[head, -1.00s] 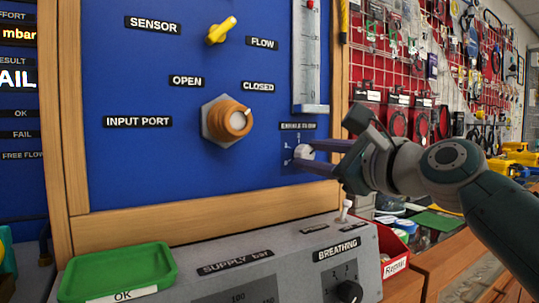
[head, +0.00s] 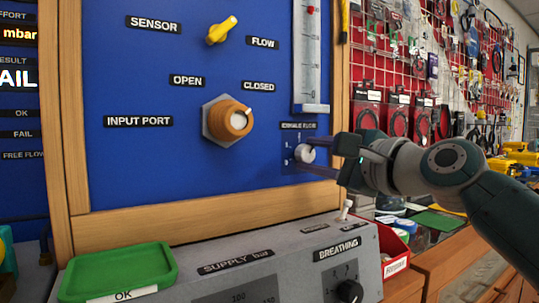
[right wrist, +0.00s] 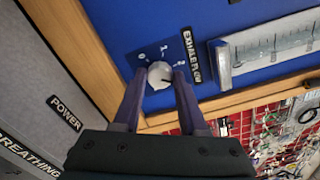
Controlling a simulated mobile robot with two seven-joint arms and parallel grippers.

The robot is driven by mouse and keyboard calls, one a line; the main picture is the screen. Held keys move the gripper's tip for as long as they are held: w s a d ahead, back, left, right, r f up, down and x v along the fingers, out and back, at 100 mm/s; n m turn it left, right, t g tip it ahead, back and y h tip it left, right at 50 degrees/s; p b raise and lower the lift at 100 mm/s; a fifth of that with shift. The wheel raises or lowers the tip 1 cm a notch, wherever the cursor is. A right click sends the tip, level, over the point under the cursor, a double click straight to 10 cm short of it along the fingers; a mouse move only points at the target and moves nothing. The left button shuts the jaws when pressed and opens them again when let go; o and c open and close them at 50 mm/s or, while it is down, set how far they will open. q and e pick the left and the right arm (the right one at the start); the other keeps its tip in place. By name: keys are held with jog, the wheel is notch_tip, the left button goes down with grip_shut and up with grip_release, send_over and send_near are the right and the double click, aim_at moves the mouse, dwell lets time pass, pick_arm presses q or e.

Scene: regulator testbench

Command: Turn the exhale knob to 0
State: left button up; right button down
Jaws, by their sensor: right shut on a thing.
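The exhale knob (head: 305,153) is a small pale grey round knob on the blue panel, under the EXHALE FLOW label (head: 298,126). My right gripper (head: 313,155) reaches in from the right and is shut on this knob. In the right wrist view the knob (right wrist: 159,74) sits between the two purple-grey fingers (right wrist: 160,79), one on each side. A small scale with number marks (right wrist: 163,48) surrounds it. A dark mark shows on the knob's lower right in that view, but the exact setting is hard to tell. My left gripper is not in view.
A clear flow tube (head: 311,60) stands above the knob. The large orange knob (head: 237,121) is to its left. The wooden frame (head: 343,60) edges the panel. Below are the grey console (head: 225,262), a white toggle switch (head: 346,208) and a green tray (head: 118,270).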

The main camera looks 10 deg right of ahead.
jog(key=n, duration=0.3)
jog(key=shift+f+n, duration=0.1)
jog(key=shift+n, duration=0.2)
jog(key=n+b, duration=0.1)
jog(key=n, duration=0.3)
jog(key=shift+n, duration=0.3)
jog(key=n, duration=0.4)
jog(key=shift+n+b, duration=0.3)
jog(key=n, duration=0.3)
jog(key=shift+n, duration=0.3)
jog(key=n, duration=0.3)
jog(key=shift+d+n, duration=0.1)
jog(key=shift+n, duration=0.2)
jog(key=n+p, duration=0.1)
jog(key=n, duration=0.2)
jog(key=shift+n, duration=0.3)
jog(key=n+p, duration=0.1)
jog(key=n, duration=0.3)
jog(key=shift+p, duration=0.4)
jog(key=shift+n+p, duration=0.45)
jog(key=shift+n, duration=1.25)
